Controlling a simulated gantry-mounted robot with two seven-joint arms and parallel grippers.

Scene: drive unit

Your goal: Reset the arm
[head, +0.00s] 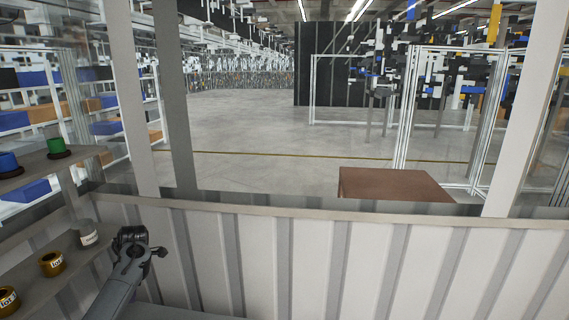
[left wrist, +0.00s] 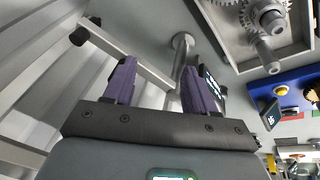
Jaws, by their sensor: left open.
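My left gripper (left wrist: 160,70) shows in the left wrist view with its two purple fingers apart and nothing between them. Behind the fingers are a grey bar and a round metal post (left wrist: 183,45); I cannot tell how far away they are. The left gripper's fingers cannot be made out there. My right gripper is in neither view.
A ribbed pale wall (head: 300,260) crosses the front. Gears (left wrist: 262,18) in a grey housing and a blue panel (left wrist: 290,98) stand right of the left gripper.

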